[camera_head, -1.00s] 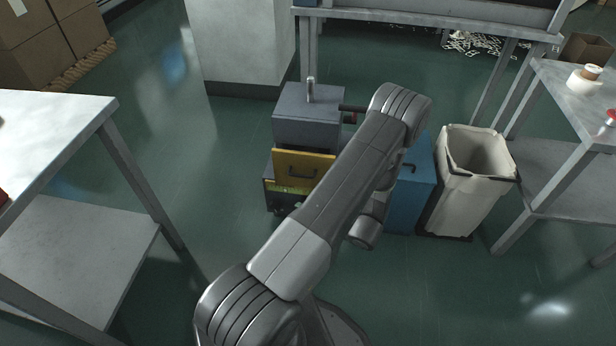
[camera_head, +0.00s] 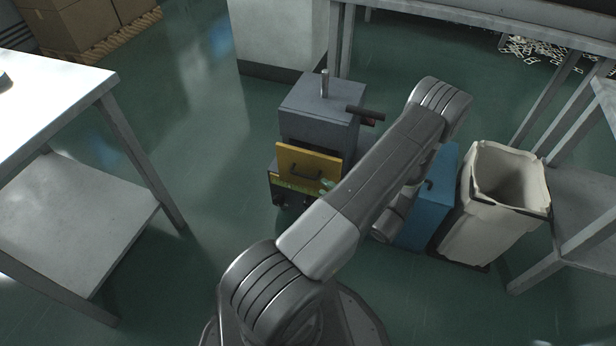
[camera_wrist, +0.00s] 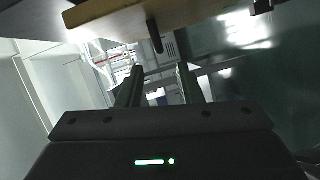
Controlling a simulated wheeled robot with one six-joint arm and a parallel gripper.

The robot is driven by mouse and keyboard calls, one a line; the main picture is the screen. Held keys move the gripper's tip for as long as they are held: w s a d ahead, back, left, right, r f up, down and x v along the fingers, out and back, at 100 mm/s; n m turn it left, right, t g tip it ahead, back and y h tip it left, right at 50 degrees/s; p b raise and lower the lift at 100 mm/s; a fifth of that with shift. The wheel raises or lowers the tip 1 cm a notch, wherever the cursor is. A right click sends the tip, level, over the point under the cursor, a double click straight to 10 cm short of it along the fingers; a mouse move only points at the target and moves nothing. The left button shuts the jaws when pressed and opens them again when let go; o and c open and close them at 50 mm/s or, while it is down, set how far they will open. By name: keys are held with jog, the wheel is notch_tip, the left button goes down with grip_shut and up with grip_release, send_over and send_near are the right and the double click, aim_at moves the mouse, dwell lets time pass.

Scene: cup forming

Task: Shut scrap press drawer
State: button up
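The scrap press (camera_head: 318,118) is a grey box with a metal post on top and a dark bar at its right side. Its drawer (camera_head: 297,178) has a yellow front with a dark handle, and the front stands out from the body with a dark gap behind its top edge. In the wrist view the yellow drawer front (camera_wrist: 115,17) crosses the top, with its dark handle beyond the fingers. My gripper (camera_wrist: 160,82) has its two fingers apart with nothing between them. In the head view my arm hides most of the gripper and the drawer's right side.
A blue cabinet (camera_head: 428,205) and a pale waste bin (camera_head: 488,215) stand right of the press. A metal table (camera_head: 75,210) is at the left, and another table (camera_head: 590,215) at the right. The green floor between the left table and the press is clear.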

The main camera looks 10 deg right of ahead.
aim_at(307, 177)
jog(key=b+x, duration=0.1)
jog(key=x, duration=0.8)
jog(key=shift+d, duration=0.1)
jog(key=shift+c, duration=0.2)
grip_shut()
